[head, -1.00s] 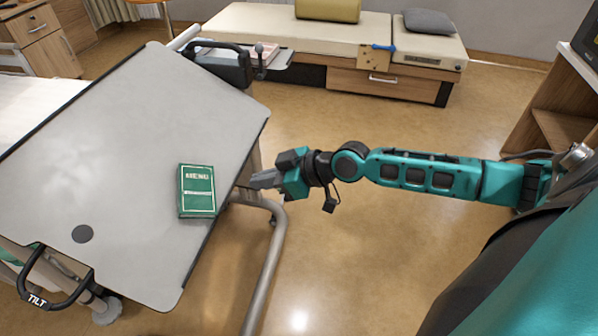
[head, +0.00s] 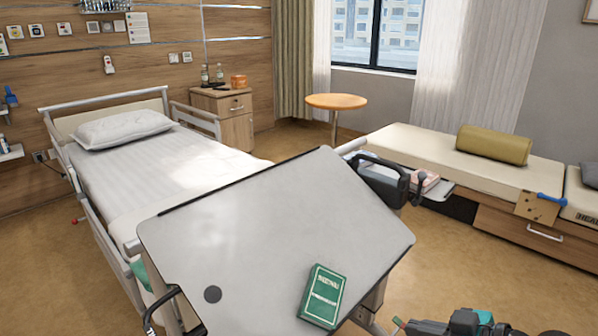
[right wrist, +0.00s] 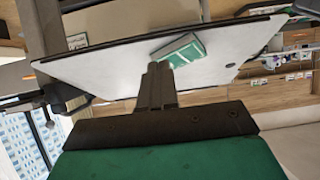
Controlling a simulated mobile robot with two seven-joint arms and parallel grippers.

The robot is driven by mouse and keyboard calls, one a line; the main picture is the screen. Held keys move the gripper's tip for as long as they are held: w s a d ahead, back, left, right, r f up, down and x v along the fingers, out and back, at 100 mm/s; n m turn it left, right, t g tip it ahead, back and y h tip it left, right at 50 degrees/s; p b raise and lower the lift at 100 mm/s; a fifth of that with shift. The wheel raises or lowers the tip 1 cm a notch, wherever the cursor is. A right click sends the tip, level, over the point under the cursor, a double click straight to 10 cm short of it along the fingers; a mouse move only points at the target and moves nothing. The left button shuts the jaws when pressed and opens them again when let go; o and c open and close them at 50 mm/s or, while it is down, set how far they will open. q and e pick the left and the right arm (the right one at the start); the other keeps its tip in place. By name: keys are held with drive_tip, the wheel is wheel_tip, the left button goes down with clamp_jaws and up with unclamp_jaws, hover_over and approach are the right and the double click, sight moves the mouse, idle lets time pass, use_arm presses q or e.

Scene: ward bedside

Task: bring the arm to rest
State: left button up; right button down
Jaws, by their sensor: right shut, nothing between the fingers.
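My right gripper (head: 408,326) shows at the bottom right of the head view, beside the near right edge of the overbed table (head: 265,235). Its fingers are shut and empty; they also show in the right wrist view (right wrist: 154,75), pointing toward the table. Most of my right arm is out of the head view. My left gripper is not in view.
A bed (head: 165,165) stands behind the table on the left. A long bench (head: 420,155) with a yellow bolster (head: 494,145) is at the right. A round side table (head: 336,101) stands by the window. Open floor (head: 470,270) lies between table and bench.

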use_arm(q)
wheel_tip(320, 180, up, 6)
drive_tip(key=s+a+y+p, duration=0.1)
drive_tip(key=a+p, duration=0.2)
drive_tip(key=p, duration=0.6)
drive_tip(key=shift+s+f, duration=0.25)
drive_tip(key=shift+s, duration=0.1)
use_arm(e)
drive_tip(key=s+a+f+m+h, duration=0.2)
drive_tip(key=s+a+m+h, duration=0.1)
drive_tip(key=s, duration=0.2)
drive_tip(key=s+a+f+m+t+h, duration=0.1)
drive_tip(key=s+a+f+m+h, duration=0.1)
drive_tip(key=s, duration=0.3)
drive_tip(key=shift+s+a+f+m+t+h, duration=0.2)
drive_tip(key=shift+a+f+m+t+h, duration=0.15)
drive_tip(key=shift+a+h, duration=0.35)
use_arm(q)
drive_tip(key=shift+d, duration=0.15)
use_arm(e)
drive_tip(key=shift+a+r, duration=0.1)
drive_tip(key=shift+a, duration=0.05)
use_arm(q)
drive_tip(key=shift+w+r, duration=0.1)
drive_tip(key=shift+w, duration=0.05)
